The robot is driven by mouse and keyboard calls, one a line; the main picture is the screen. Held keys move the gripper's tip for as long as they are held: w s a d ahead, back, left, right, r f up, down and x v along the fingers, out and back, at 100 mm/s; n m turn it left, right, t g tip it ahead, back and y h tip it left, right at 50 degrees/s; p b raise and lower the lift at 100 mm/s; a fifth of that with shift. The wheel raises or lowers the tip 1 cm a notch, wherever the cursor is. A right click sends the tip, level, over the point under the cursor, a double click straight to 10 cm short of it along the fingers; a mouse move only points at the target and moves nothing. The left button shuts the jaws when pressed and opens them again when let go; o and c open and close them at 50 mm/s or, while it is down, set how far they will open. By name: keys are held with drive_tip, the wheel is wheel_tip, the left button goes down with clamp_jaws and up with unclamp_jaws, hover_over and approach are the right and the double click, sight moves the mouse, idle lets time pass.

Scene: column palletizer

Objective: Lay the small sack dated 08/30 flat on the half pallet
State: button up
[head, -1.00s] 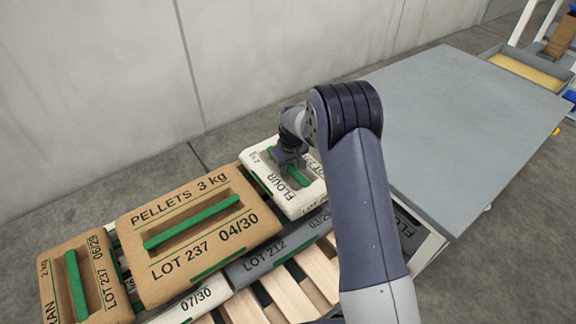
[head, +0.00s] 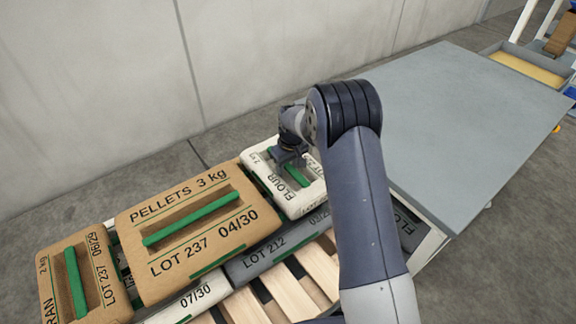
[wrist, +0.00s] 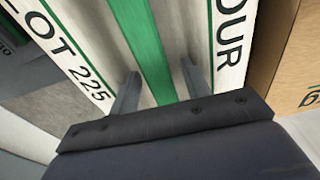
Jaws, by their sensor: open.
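A white sack printed FLOUR (head: 312,196), with a green handle strip along its middle, lies in the stack beside the big brown sack. My gripper (head: 290,168) is over its middle from above. In the wrist view the sack (wrist: 90,25) reads LOT 225. My open fingers (wrist: 160,70) stand on either side of the green strip (wrist: 143,40), with nothing clamped. Its date is hidden, and I can read 08/30 on no sack. Wooden slats of a pallet (head: 292,291) show in front of the sacks.
A brown PELLETS sack (head: 215,240) dated 04/30 and a brown sack (head: 98,265) dated 06/29 lie to the left. A grey LOT 212 sack (head: 250,262) and a white 07/30 sack (head: 195,297) lie lower. A bare grey table (head: 450,130) stands right.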

sight(291, 168)
wheel_tip(291, 168, up, 13)
drive_tip(key=s+p, duration=0.1)
drive_tip(key=p, duration=0.1)
drive_tip(key=shift+d, duration=0.4)
drive_tip(key=shift+s, duration=0.1)
drive_tip(key=f, duration=0.4)
drive_tip(key=w+f+b, duration=0.1)
drive_tip(key=f, duration=0.3)
drive_tip(key=f+b, duration=0.1)
drive_tip(key=f, duration=0.4)
drive_tip(key=shift+w+a+f, duration=0.1)
drive_tip(key=shift+w+a, duration=0.05)
drive_tip(key=shift+a, duration=0.25)
drive_tip(key=shift+r, duration=0.4)
